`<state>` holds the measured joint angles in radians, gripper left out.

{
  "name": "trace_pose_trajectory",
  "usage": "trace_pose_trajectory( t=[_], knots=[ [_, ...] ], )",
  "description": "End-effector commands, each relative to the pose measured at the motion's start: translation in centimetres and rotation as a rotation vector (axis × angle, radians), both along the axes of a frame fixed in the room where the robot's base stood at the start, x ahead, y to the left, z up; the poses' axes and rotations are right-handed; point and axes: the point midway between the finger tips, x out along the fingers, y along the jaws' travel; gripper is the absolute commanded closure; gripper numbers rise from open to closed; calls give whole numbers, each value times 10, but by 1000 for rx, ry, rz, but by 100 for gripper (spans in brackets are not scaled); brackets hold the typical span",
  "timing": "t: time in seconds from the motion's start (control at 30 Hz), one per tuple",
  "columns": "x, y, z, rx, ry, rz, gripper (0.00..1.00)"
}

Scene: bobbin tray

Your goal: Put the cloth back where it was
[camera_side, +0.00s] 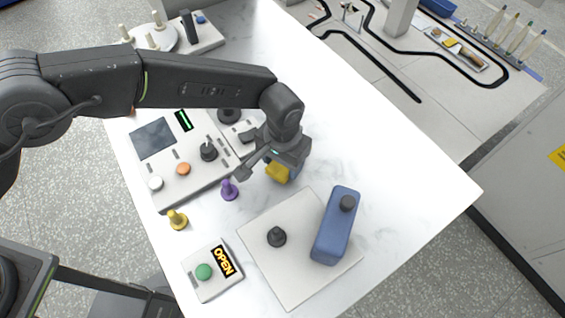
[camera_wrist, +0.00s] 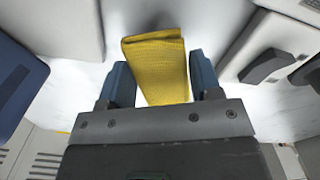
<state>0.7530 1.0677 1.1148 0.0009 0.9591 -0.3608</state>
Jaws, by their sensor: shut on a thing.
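The yellow cloth (camera_side: 277,172) hangs below my gripper (camera_side: 282,165) in the side view, over the white table. In the wrist view the folded, textured cloth (camera_wrist: 157,62) sits between the two blue-grey fingers of my gripper (camera_wrist: 163,82), which is shut on it. The gripper body hides part of the cloth in the side view. I cannot tell whether the cloth touches the table.
A purple peg (camera_side: 229,190) stands to the left of the cloth, with a control panel (camera_side: 160,180) beyond. The table's right part (camera_side: 410,165) is clear.

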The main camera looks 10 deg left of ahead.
Motion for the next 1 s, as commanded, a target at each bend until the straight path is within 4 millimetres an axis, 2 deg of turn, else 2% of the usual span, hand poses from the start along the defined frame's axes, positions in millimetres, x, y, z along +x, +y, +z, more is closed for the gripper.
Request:
trace_pose_trajectory(
  t=[0.03,0.13,0.5,0.53,0.7,0.77,1.0],
  knots=[
    [0,1,-9,2,2,0,64],
    [0,0,-19,0,1,0,64],
    [0,1,-23,0,0,0,64],
    [0,0,-22,0,0,0,39],
    [0,0,-22,0,0,0,22],
    [0,1,-22,0,0,0,17],
    [0,1,-21,0,0,0,16]
  ],
)
